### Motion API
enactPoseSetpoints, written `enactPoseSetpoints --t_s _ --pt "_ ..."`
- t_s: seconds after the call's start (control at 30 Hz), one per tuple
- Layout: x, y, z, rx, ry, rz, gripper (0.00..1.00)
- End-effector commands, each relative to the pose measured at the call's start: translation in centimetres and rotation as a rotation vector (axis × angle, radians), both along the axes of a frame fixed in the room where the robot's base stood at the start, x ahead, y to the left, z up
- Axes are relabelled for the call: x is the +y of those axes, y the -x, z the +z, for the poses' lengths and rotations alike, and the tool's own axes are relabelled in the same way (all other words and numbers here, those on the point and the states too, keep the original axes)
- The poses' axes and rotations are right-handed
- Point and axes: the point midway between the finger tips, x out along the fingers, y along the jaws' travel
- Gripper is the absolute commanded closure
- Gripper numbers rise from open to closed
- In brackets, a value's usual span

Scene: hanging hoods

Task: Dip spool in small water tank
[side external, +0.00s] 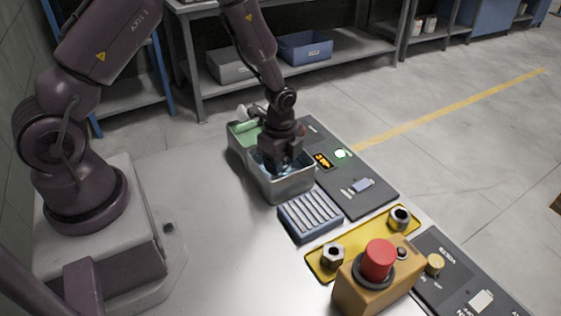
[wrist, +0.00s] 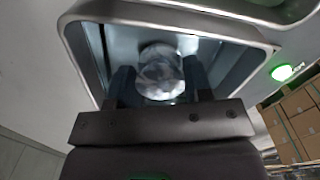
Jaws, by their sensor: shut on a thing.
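A metal tank (side external: 285,193) stands on the table in the side view, and its rim (wrist: 265,36) fills the top of the wrist view. My gripper (side external: 283,165) points down into the near part of this tank, where something bluish shows inside. In the wrist view my two dark fingers (wrist: 160,84) are shut on a round, shiny, pale thing, which I take to be the spool (wrist: 160,66). The spool lies inside the outline of the tank's opening. In the side view the spool is hidden by my gripper and the tank wall. I cannot tell how deep it sits.
Green material (side external: 243,134) is in the back part of the tank. A blue ribbed tray (side external: 310,214) stands just in front. The table's left middle is clear.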

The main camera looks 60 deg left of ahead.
Motion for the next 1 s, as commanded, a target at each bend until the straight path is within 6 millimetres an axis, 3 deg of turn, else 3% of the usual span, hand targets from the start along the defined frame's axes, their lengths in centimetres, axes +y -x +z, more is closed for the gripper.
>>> enactPoseSetpoints --t_s 1.0 --pt "0.01 -0.04 -0.49 -0.001 0.000 0.000 0.80"
